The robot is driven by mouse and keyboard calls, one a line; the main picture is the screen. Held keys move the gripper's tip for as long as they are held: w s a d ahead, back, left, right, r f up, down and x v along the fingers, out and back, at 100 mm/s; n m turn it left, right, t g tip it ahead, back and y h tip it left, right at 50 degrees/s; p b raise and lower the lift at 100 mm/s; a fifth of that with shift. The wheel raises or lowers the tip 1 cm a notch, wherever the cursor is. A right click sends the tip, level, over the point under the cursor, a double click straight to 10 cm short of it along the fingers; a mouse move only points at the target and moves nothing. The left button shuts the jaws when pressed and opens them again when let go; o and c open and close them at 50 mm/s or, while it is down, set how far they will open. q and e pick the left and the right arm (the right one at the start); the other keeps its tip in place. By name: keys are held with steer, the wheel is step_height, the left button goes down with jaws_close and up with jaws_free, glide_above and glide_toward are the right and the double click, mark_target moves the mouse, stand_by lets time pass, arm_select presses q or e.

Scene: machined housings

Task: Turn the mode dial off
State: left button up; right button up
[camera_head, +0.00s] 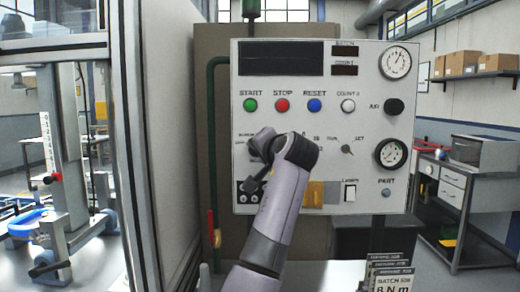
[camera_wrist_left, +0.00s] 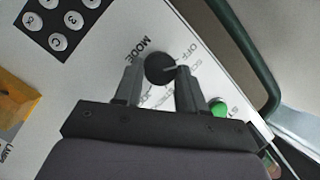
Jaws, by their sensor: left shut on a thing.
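The mode dial (camera_wrist_left: 159,69) is a round black knob on the white control panel (camera_head: 370,180), with the words MODE and OFF printed near it in the left wrist view. A pale pointer line on it runs toward the right, near the OFF lettering; I cannot tell exactly which mark it meets. My left gripper (camera_wrist_left: 160,79) has one finger on each side of the dial and is shut on it. In the head view my left gripper (camera_head: 259,146) and wrist cover the dial at the panel's left side. My right gripper is not in view.
Green (camera_head: 250,105), red (camera_head: 282,105) and blue (camera_head: 315,105) buttons sit above my wrist. A small selector (camera_head: 347,149) and gauges (camera_head: 392,153) are to the right. A dark keypad (camera_wrist_left: 62,22) shows in the wrist view. A green pipe (camera_head: 212,130) runs beside the panel.

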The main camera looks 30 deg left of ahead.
arm_select(q)
steer(key=shift+r+n+h, duration=0.1)
steer(key=shift+n+h, duration=0.3)
steer(key=shift+n, duration=0.5)
steer(key=o, duration=1)
steer(key=shift+o, duration=0.2)
steer(key=b+v, duration=0.2)
steer(key=v, duration=0.5)
steer(key=shift+s+r, duration=0.1)
